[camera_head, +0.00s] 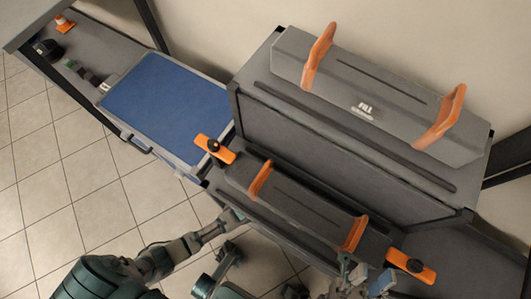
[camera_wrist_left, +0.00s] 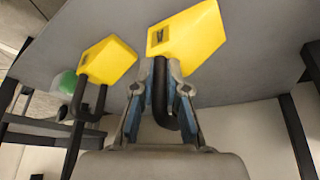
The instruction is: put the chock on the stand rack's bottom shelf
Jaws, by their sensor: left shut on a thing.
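The chock is a yellow block (camera_wrist_left: 187,32) with a black U-shaped handle in the left wrist view. My left gripper (camera_wrist_left: 158,95) is shut on that handle. In the head view my left arm reaches in under the rack's front edge, and its gripper and the chock are hidden there. The stand rack (camera_head: 340,150) is grey with dark posts; a lower level with a long grey case shows in front, and its bottom shelf I cannot make out. My right gripper (camera_head: 367,277) is at the bottom edge, fingers apart, below the front case, and looks empty.
A second yellow block (camera_wrist_left: 106,62) with a black handle is beside the held one. Long grey cases with orange handles lie on the rack top (camera_head: 378,92) and front level (camera_head: 300,205). A blue-topped cart (camera_head: 170,103) stands left. Tiled floor (camera_head: 60,190) is clear at left.

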